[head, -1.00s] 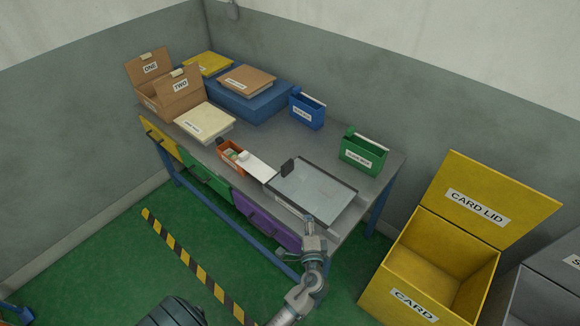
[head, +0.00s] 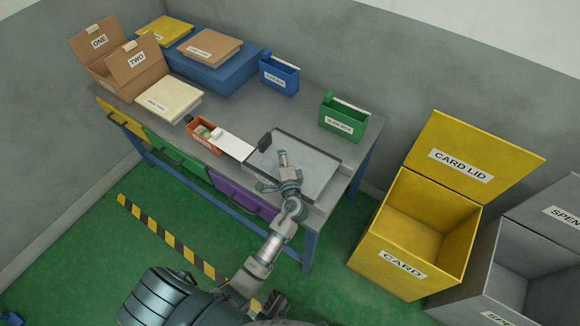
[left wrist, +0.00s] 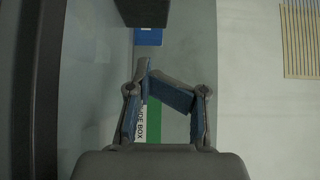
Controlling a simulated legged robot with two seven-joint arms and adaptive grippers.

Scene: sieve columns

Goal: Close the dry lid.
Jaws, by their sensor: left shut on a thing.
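A glass pane with a dark frame (head: 318,167), which I take for the dry lid, is at the front right of the grey bench. I cannot read a label on it or tell how far it is tilted. A dark block (head: 265,143) stands at its left edge. My left gripper (head: 283,155) is in front of the pane in the head view and hides part of it. In the left wrist view my gripper's fingers (left wrist: 149,72) come together beside the pane (left wrist: 95,75). They are shut on what seems the pane's edge; the contact is hard to see. My right gripper is not visible.
A white panel (head: 232,145) and an orange tray (head: 203,137) lie left of the pane. A green slide box (head: 343,121) and a blue box (head: 279,77) stand behind. The open yellow card bin (head: 405,263) is on the floor to the right.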

